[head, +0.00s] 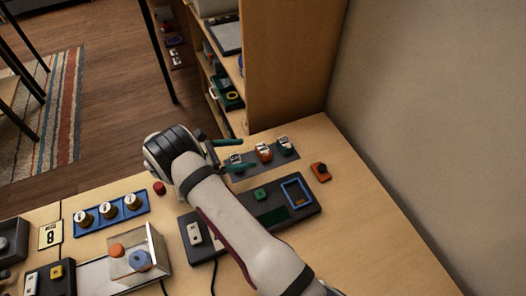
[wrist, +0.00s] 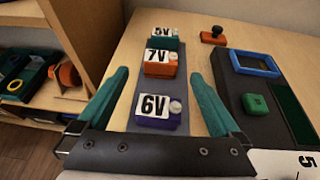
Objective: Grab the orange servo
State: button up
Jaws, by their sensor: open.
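The orange servo (head: 264,154) is the middle one of three in a row on a dark grey strip (head: 243,174). In the wrist view the orange servo (wrist: 158,70) carries a white "7V" label and a pale round horn. The purple servo (wrist: 158,122), marked 6V, is nearer, and the teal servo (wrist: 158,42), marked 5V, is farther. My gripper (head: 244,154) is open, its green fingers pointing along the row. In the wrist view my gripper (wrist: 160,75) has one finger on each side of the strip, with nothing held. The purple servo lies between the fingers, with the orange one just beyond it.
A black panel (head: 270,217) with a blue-framed window (head: 297,190) and a green button lies right of the row. A wooden shelf (head: 289,60) stands behind the table. Bare tabletop lies at the right.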

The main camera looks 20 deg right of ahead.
aim_at(259, 151)
jog(key=x, duration=0.5)
jog(key=shift+s+d+f, duration=0.15)
jog(key=shift+d+f, duration=0.05)
jog(key=shift+d, duration=0.15)
jog(key=c, duration=1.4)
jog(key=shift+o, duration=0.2)
jog(key=shift+r, duration=0.1)
